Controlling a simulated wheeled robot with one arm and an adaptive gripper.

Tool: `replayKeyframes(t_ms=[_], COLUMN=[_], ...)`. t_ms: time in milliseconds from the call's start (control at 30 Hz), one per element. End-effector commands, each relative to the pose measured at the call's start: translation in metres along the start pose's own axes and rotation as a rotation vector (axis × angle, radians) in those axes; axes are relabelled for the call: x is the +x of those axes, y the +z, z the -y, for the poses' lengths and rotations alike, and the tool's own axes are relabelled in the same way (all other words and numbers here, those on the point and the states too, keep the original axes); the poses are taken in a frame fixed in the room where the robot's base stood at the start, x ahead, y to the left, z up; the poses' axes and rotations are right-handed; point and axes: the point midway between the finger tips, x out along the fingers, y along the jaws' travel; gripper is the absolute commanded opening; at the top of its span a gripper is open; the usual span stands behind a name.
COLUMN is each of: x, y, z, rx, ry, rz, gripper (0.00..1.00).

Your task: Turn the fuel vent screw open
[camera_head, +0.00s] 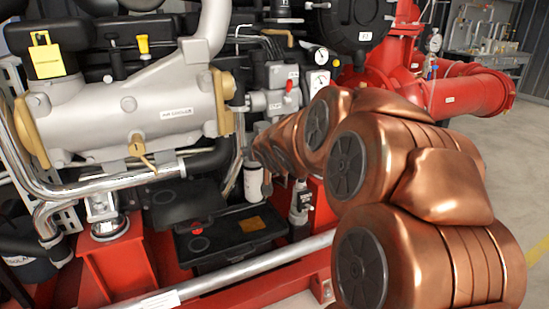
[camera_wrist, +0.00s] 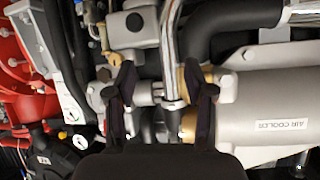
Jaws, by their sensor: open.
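My gripper (camera_wrist: 159,82) shows in the wrist view with its two dark fingers apart and nothing held between them. Beyond the fingers are a silver pipe (camera_wrist: 169,45), grey metal fittings (camera_wrist: 148,92) and a grey block (camera_wrist: 131,30). I cannot single out the fuel vent screw in either view. In the head view my copper arm reaches into the engine beside the grey valve block (camera_head: 268,101), and the arm hides part of this area. A white filter canister (camera_head: 253,180) hangs below the arm's far end. The fingers cannot be made out in the head view.
The silver air cooler (camera_head: 130,108) fills the left of the head view and the right of the wrist view (camera_wrist: 262,100). Red pipes (camera_head: 465,92) stand behind my arm. A red frame rail (camera_head: 262,290) and a silver tube run in front. Open floor lies at right.

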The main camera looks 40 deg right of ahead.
Motion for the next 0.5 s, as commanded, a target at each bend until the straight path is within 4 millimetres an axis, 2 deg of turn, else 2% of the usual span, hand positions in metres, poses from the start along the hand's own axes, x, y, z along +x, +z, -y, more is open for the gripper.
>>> replayKeyframes(t_ms=[33,200,300,500], x=[0.019,0.046,0.056,0.061], y=[0.009,-0.003,-0.005,-0.008], z=[-0.015,-0.050,-0.068,-0.096], rx=[0.021,0.074,0.099,0.129], ry=[-0.006,-0.060,-0.102,-0.174], rz=[-0.049,-0.224,-0.311,-0.435], gripper=[0.53,0.53,0.53,0.53])
